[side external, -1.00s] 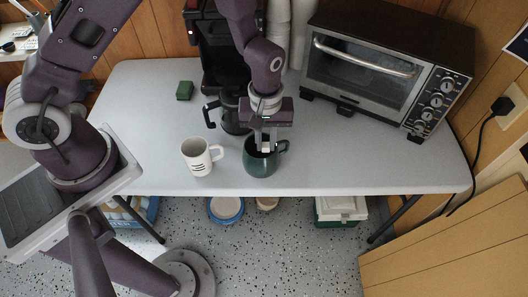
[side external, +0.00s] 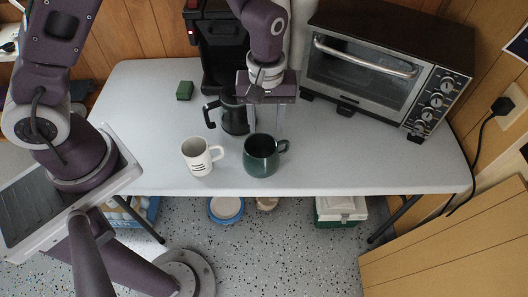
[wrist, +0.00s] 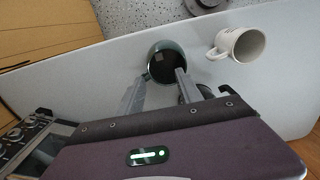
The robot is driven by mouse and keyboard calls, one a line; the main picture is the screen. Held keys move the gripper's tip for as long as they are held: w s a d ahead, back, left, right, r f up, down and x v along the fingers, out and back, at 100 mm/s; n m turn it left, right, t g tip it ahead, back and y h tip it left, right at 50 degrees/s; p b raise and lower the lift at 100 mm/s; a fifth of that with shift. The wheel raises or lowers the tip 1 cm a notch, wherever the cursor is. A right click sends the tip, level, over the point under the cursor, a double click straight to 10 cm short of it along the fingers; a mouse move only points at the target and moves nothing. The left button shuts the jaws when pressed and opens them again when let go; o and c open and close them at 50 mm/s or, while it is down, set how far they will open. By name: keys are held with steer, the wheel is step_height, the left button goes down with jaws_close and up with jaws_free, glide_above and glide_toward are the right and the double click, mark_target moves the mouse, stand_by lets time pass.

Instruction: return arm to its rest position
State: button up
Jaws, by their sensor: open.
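My gripper (side external: 266,121) is open and empty, above the table behind the dark green mug. In the wrist view its two fingers (wrist: 158,88) are spread apart, with the green mug (wrist: 165,62) beyond their tips. In the side view the green mug (side external: 261,158) stands upright on the white table (side external: 330,165) near its front edge, its handle to the right. Its inside looks dark.
A white mug (side external: 198,157) stands left of the green one. A dark pot with a handle (side external: 234,117) is behind them. A green block (side external: 185,91) lies further back. A toaster oven (side external: 385,70) fills the back right. The table's left part is clear.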

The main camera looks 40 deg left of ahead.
steer(key=shift+r, duration=0.15)
steer(key=s+a+r+m+t+h, duration=0.1)
steer(key=s+a+r+m, duration=0.15)
steer(key=r, duration=0.55)
steer(key=s+a+r+m+t, duration=0.1)
steer(key=s+r+m+t, duration=0.15)
steer(key=r, duration=0.65)
steer(key=s+a+r+m+t, duration=0.1)
steer(key=s+a+r+m, duration=0.1)
steer(key=s, duration=0.5)
steer(key=s+a+r+m+t+y, duration=0.1)
steer(key=s+a+r+m, duration=0.1)
steer(key=s, duration=0.5)
steer(key=shift+a+r, duration=0.55)
steer(key=shift+r, duration=0.35)
